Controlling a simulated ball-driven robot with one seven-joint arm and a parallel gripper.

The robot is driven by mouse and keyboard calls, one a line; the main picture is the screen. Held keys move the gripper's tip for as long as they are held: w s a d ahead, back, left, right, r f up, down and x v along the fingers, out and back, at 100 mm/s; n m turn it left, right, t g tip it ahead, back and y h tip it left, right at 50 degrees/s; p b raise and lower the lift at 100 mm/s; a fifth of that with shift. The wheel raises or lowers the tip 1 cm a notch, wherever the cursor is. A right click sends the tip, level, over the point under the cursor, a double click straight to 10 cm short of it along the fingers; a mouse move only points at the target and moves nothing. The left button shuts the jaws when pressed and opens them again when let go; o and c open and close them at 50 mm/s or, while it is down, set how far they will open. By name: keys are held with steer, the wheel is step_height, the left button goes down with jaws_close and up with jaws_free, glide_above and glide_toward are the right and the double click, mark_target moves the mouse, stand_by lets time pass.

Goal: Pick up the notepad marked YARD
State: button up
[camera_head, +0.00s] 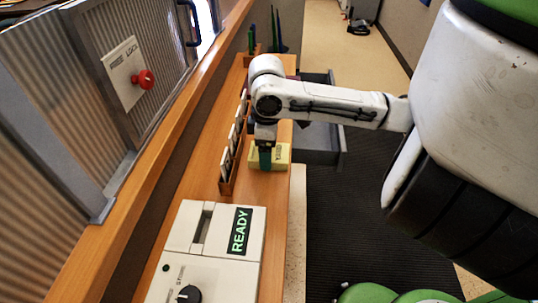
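A yellow notepad (282,158) lies on the wooden counter, near its right edge. Dark marking shows on it, too small for me to read as YARD. My gripper (265,164) points down at the left part of the notepad and hides some of it. Its dark fingers overlap the pad in this view. I cannot tell whether they touch it, or whether they are open or shut.
A wooden rack (227,187) with upright cards stands just left of the notepad. A pale machine with a READY display (240,232) sits on the near counter. An open grey drawer (318,150) juts out right of the counter. Dark green upright items stand at the far end.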

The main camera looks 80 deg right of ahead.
steer(key=c, duration=0.7)
steer(key=shift+c, duration=0.2)
steer(key=shift+r, duration=0.15)
